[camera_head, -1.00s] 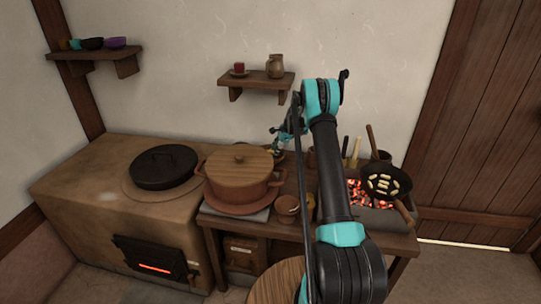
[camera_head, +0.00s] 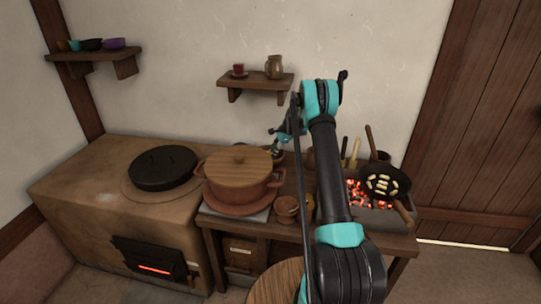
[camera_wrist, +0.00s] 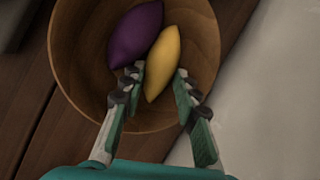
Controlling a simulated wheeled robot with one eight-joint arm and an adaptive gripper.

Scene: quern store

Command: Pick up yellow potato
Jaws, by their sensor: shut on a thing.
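The yellow potato (camera_wrist: 162,63) lies in a round wooden bowl (camera_wrist: 82,78) in the wrist view, beside a purple potato (camera_wrist: 135,33). My gripper (camera_wrist: 159,77) reaches down into the bowl with one finger on each side of the yellow potato, and is shut on it. The potato is still within the bowl's outline; I cannot tell if it is off the bottom. In the head view my gripper (camera_head: 277,146) is small, behind the large lidded pot, and the potato is hidden.
The large pot (camera_head: 240,180) with a wooden lid stands left of my gripper. A small pot (camera_head: 287,209) stands in front. A brazier with glowing coals (camera_head: 368,195) and a black pan (camera_head: 383,182) is at right. The wall is close behind.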

